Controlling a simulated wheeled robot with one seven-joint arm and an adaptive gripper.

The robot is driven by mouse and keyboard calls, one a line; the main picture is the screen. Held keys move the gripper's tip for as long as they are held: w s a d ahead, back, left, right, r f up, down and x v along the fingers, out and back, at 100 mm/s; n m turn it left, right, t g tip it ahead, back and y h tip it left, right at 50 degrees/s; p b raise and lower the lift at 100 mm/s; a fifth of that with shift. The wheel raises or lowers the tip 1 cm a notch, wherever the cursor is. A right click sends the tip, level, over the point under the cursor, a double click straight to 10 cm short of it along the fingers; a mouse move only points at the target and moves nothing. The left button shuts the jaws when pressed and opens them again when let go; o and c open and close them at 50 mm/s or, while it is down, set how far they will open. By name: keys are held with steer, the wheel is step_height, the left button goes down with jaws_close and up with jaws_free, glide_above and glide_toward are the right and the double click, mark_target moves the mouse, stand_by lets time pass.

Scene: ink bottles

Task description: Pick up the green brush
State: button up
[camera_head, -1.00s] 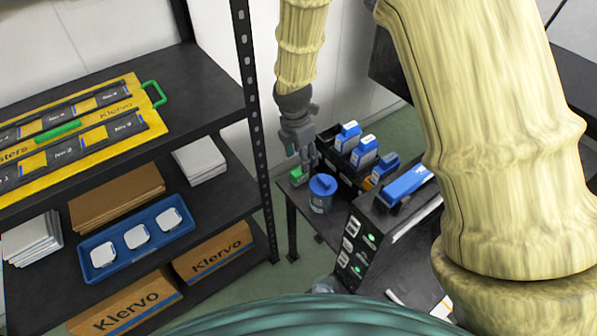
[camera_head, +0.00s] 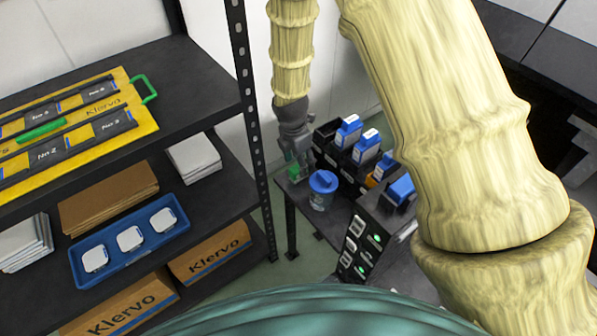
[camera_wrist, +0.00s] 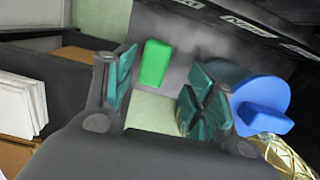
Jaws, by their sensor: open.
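The green brush (camera_wrist: 155,64) shows as a small bright green block in the wrist view. It lies on a dark tabletop (camera_wrist: 190,45), ahead of and between my fingers. In the head view only a bit of green (camera_head: 294,172) shows by my fingertips, partly hidden by them. My gripper (camera_head: 298,162) points down at the table's left corner. In the wrist view my gripper (camera_wrist: 160,95) is open, its teal finger pads spread apart with nothing between them. The brush appears beyond the fingertips, not gripped.
A blue-lidded jar (camera_head: 322,190) stands close right of my gripper; its blue lid (camera_wrist: 262,95) is beside the right finger. Black bins (camera_head: 345,165) with blue-capped bottles stand behind. A shelf rack (camera_head: 225,115) with trays, paper and boxes is at left.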

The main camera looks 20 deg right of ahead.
steer(key=f, duration=0.3)
steer(key=shift+w+f, duration=0.3)
steer(key=shift+w, duration=0.1)
steer(key=shift+f+p, duration=0.3)
steer(key=shift+f, duration=0.35)
steer(key=c, duration=1.2)
steer(key=shift+r, duration=0.15)
step_height(320, 180, up, 10)
steer(key=shift+f+b, duration=0.1)
steer(key=shift+b, duration=0.2)
steer(key=o, duration=0.6)
steer(key=c, duration=0.4)
